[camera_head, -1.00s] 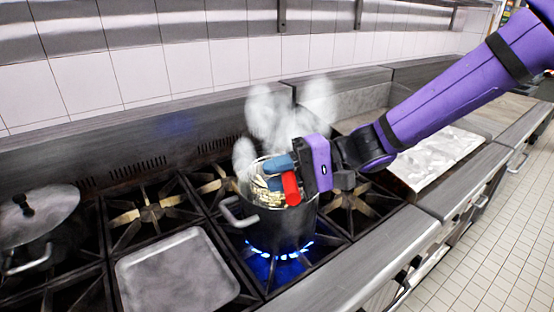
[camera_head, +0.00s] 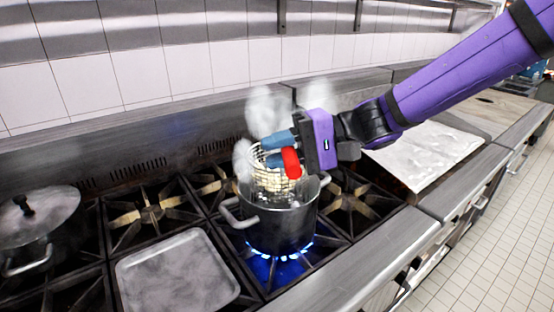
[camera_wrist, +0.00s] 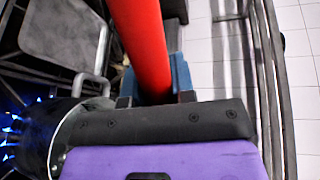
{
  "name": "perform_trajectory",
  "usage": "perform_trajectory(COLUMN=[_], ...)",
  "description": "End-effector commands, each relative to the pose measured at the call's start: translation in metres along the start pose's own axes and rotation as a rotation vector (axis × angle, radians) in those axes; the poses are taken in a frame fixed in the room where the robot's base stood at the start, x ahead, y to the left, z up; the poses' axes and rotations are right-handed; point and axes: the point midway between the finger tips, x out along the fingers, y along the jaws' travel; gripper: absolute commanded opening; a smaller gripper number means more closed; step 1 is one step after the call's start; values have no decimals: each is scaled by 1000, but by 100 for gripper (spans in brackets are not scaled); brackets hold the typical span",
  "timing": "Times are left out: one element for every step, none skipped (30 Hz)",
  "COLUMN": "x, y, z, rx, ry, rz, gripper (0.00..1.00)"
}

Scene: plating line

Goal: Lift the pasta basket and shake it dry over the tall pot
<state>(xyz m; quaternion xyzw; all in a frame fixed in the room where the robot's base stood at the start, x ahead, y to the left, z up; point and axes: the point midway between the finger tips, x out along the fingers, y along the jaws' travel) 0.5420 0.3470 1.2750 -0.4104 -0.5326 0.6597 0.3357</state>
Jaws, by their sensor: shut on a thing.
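The pasta basket (camera_head: 270,180) is a wire mesh basket with pale pasta in it. It is partly raised out of the tall pot (camera_head: 280,228), its lower part at or inside the pot's rim. Its red handle (camera_head: 291,163) is held between the blue fingertips of my gripper (camera_head: 283,152), which is shut on it above the pot. In the wrist view the red handle (camera_wrist: 142,45) runs up out of my gripper (camera_wrist: 155,88). The pot stands on a lit burner with blue flame, and steam rises around it. The basket's bottom is hidden.
A lidded pot (camera_head: 40,228) stands on the far left burner. A grey tray (camera_head: 178,275) lies on the stove left of the tall pot. A tiled wall is behind, and a steel counter (camera_head: 425,150) with a pale surface is at the right.

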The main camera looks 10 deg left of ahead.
Motion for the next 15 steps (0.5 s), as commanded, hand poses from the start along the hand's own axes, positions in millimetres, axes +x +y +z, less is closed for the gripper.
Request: perform_trajectory(x=[-1,-1,-2,-2,-2,-3,-3,-3,-4,-4,-4,-5,-5,-6,-6], y=[-4,-6,-9,-11,-12,-15,-17,-18,-21,-23,-25,-27,-29,-31,-34], z=[0,0,0,0,1,1,1,2,2,2,2,3,3,3,3], rx=[-5,-5,-5,-5,-5,-5,-5,-5,-4,-4,-5,-5,-5,-5,-4], ry=[1,1,2,2,2,2,1,1,1,0,0,0,0,1,1], rz=[0,0,1,1,1,1,0,1,1,1,1,1,0,0,0], gripper=[0,0,0,0,0,0,0,0,0,0,0,0,0,0,0])
